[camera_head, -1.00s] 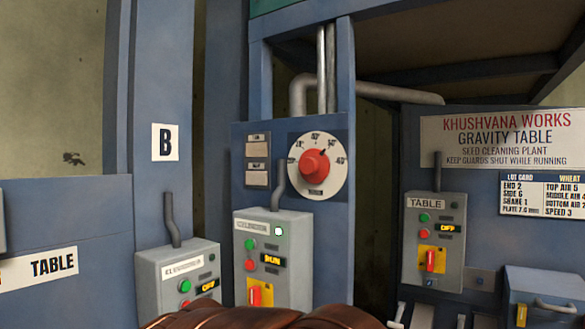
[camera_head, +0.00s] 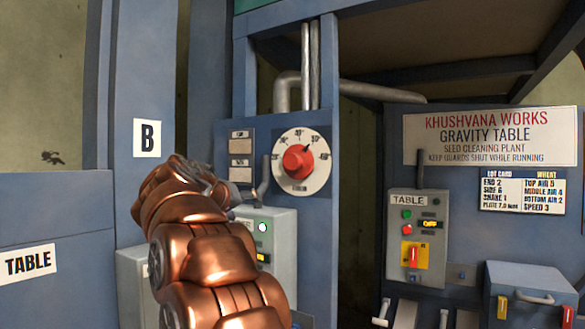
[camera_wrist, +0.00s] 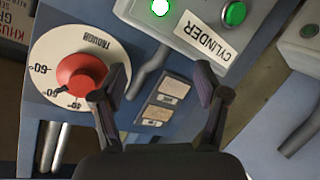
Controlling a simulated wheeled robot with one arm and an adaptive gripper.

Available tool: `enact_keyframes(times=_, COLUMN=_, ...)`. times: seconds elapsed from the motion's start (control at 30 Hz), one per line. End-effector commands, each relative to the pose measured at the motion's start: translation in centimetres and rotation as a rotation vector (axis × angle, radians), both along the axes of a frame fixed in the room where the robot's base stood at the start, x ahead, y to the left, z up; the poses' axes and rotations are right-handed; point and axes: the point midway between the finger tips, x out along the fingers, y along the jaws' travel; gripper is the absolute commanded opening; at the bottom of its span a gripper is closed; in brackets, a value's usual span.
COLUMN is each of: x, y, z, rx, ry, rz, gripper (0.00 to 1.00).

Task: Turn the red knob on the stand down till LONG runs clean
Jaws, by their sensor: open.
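The red knob (camera_head: 297,162) sits on a round white dial (camera_head: 318,181) on the blue stand, its pointer mark toward upper right in the head view. The dial also shows upside down in the wrist view (camera_wrist: 112,52), where its label reads TROUGH. The red knob (camera_wrist: 80,72) there lies left of the jaws, its edge partly overlapped by the left finger; contact cannot be told. My gripper (camera_wrist: 162,82) is open and empty, facing two small plates beside the dial. In the head view it is mostly hidden behind my copper arm. Nothing marked LONG is readable.
The CYLINDER box (camera_wrist: 205,35), with a lit white-green lamp, stands below the dial, a bent grey conduit (camera_wrist: 148,72) rising between them. My arm partly hides that box in the head view. The TABLE box (camera_head: 418,238) reads OFF at right.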

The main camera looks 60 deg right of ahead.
Motion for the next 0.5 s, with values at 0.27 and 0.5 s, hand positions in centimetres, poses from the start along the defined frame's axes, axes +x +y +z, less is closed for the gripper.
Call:
enact_keyframes(times=0.27, x=-3.4, y=-6.4, z=8.5, rx=-0.219, ry=-0.159, rz=-0.186, gripper=0.74)
enact_keyframes(times=0.5, x=-5.0, y=-7.7, z=11.0, rx=-0.288, ry=-0.203, rz=-0.242, gripper=0.74)
